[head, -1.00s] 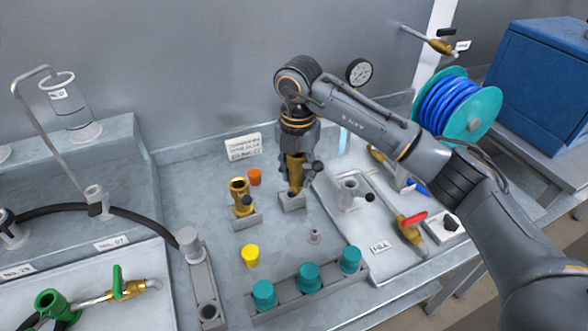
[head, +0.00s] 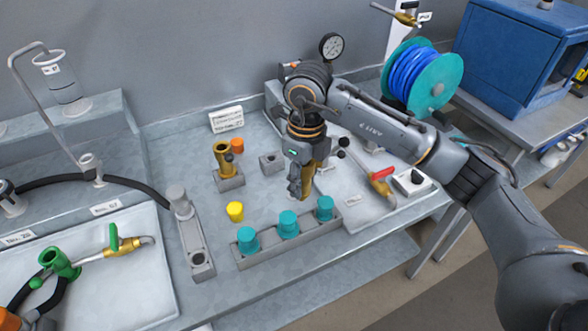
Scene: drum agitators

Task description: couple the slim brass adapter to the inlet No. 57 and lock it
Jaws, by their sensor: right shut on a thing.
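My right gripper (head: 301,190) is shut on a brass adapter (head: 309,174) and holds it upright above the bench, behind the teal-capped rack. The jaws hide part of it. A label (head: 105,209) on the left, possibly No. 57, is too small to read surely. It sits by a white tray with a green-handled brass valve (head: 122,244). I cannot tell which fitting is the inlet. My left gripper is out of view.
A rack (head: 262,252) with teal caps stands in front of the gripper. A yellow cap (head: 235,211) and an orange cap (head: 237,146) are nearby. A red-handled valve (head: 381,180) lies on the right tray.

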